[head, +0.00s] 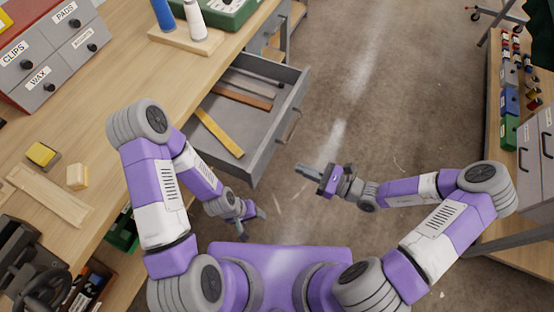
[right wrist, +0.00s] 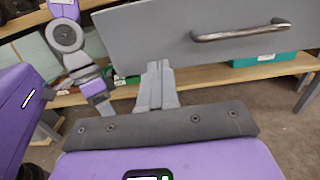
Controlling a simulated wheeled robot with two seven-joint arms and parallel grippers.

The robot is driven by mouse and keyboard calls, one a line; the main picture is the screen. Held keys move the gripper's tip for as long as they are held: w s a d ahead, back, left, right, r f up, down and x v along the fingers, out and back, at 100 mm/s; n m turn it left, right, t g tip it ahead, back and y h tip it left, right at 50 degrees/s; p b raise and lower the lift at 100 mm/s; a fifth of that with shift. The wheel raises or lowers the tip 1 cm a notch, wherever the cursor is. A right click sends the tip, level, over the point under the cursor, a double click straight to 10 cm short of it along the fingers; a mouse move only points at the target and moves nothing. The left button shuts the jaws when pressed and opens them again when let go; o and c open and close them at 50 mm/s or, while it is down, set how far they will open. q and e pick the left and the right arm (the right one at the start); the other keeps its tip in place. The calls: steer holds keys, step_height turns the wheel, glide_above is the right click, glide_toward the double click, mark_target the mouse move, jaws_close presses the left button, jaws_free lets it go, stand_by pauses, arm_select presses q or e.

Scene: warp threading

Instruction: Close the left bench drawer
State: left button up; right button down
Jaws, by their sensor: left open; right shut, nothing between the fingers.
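The grey bench drawer (head: 273,139) stands pulled out from the wooden bench, its inside in full view. It holds a yellow strip (head: 219,132) and other flat strips. Its front panel (right wrist: 150,40) and bar handle (right wrist: 240,32) show in the right wrist view. My right gripper (head: 298,169) is shut and empty, in front of the drawer's near corner. In the right wrist view its fingertips (right wrist: 158,66) are near the panel's lower edge, left of the handle; I cannot tell whether they touch. My left gripper (head: 256,223) is open and empty, on the near side of the drawer.
The bench top (head: 130,75) carries labelled small drawers (head: 62,52), thread spools on a wooden block (head: 188,38) and a yellow block (head: 41,153). A second bench with coloured boxes (head: 510,105) stands at right. The floor (head: 390,90) between is clear.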

mark_target(268, 155)
steer(key=b+x, duration=0.2)
steer(key=x, duration=0.6)
steer(key=shift+w+a+f, duration=0.1)
steer(key=shift+a, duration=0.3)
steer(key=shift+w+a, duration=0.1)
steer(key=shift+a, duration=0.1)
steer(key=shift+a, duration=0.15)
